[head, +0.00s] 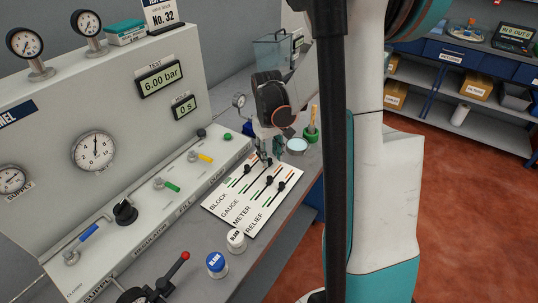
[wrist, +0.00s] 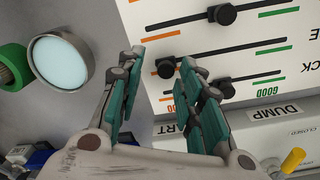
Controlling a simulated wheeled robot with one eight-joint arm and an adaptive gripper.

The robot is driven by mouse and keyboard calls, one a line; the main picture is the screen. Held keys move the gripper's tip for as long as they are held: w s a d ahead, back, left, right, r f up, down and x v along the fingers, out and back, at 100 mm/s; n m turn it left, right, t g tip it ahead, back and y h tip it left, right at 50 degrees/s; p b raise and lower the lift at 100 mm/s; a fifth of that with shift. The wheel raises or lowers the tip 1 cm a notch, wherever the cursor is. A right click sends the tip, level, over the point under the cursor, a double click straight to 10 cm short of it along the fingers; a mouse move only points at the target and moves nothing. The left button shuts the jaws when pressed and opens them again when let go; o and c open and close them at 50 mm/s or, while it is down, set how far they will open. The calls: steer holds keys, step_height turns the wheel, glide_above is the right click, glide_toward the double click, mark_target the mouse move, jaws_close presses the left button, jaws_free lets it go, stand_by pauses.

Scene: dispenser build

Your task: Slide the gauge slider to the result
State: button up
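The white slider board (head: 238,207) lies on the bench, with rows labelled BLOCK, GAUGE, METER and RELIEF. In the wrist view the board (wrist: 205,45) appears upside down, with orange and green marks at opposite row ends. The dark gauge slider knob (wrist: 166,66) is near its row's orange end. The block knob (wrist: 223,88) and meter knob (wrist: 226,14) sit farther along their rows. My gripper (head: 264,158) is low over the board's far end. In the wrist view my gripper (wrist: 160,62) has its teal fingers apart, with the gauge knob between them. I cannot tell whether they touch it.
The TEST display (head: 160,79) reads 6.00 bar, and the timer (head: 184,107) reads 0 s. A round pale-topped container (wrist: 61,62) and a green cup (head: 311,135) stand beyond the board. White and blue capped jars (head: 236,240) stand at its near end.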

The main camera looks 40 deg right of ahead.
step_height(320, 180, up, 12)
steer(key=shift+a, duration=0.3)
stand_by(0.5)
stand_by(0.3)
